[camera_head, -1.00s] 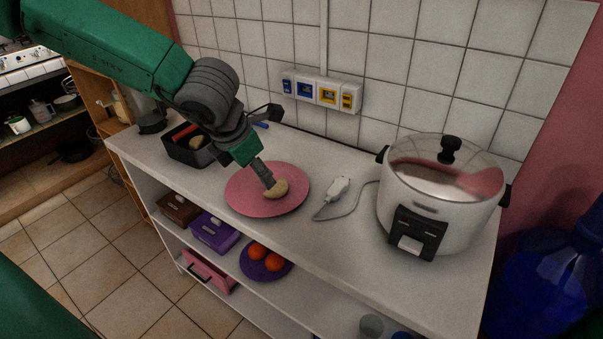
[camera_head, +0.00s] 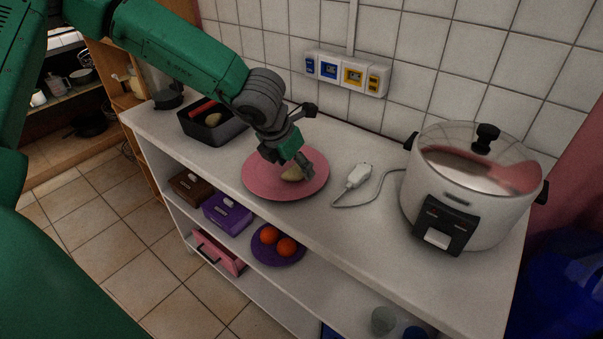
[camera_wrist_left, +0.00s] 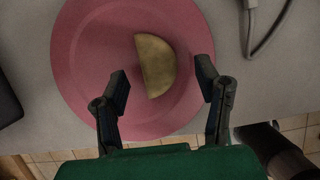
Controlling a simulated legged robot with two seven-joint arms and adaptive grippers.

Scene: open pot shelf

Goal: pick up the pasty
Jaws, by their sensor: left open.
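The pasty (camera_head: 292,174) is a pale, half-moon shape lying on a round pink plate (camera_head: 262,187) on the counter. In the left wrist view the pasty (camera_wrist_left: 156,66) lies right of the middle of the pink plate (camera_wrist_left: 85,55). My left gripper (camera_head: 300,170) is over the plate, close to the pasty, and hides part of it. In the left wrist view the fingers of my left gripper (camera_wrist_left: 163,80) are spread wide and empty, with the pasty between and just beyond their tips. My right gripper is not seen.
A rice cooker (camera_head: 473,190) stands right on the counter (camera_head: 345,230). A white plug on a grey cable (camera_head: 359,176) lies right of the plate. A black bin (camera_head: 213,128) with food is at the left. A lower shelf holds boxes and a purple plate (camera_head: 278,258) with orange fruit.

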